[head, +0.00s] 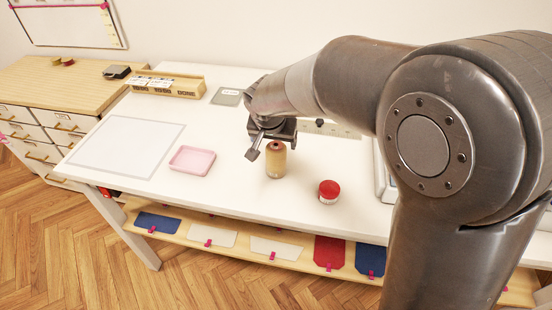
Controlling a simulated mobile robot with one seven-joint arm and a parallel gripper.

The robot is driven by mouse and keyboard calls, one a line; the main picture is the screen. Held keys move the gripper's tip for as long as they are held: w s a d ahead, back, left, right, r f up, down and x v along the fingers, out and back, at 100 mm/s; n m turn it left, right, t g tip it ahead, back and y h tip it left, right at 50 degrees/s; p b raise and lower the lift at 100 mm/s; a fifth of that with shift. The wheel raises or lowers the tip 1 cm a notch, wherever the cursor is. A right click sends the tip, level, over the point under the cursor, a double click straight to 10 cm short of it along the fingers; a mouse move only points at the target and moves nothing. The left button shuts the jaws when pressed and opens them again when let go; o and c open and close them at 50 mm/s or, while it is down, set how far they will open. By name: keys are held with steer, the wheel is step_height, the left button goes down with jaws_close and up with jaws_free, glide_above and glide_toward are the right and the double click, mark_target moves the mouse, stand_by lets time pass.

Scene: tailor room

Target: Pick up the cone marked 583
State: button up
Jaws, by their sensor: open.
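A tan thread cone (276,161) with a reddish-brown top stands upright on the white table. No number can be read on it in the head view, so I cannot tell whether it is the one marked 583. My gripper (264,148) is at the cone's upper left, its visible finger pointing down beside the cone. The gripper is open and holds nothing that I can see.
A red-lidded jar (329,191) stands right of the cone. A pink tray (192,161) and a pale mat (125,146) lie to the left. A wooden box (168,86) and a grey-green flat item (227,97) are at the back. My arm hides the table's right part.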

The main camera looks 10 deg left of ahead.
steer(key=x, duration=0.5)
steer(key=shift+f, duration=0.1)
steer(key=shift+s, duration=0.1)
steer(key=shift+c, duration=0.4)
steer(key=c, duration=1.1)
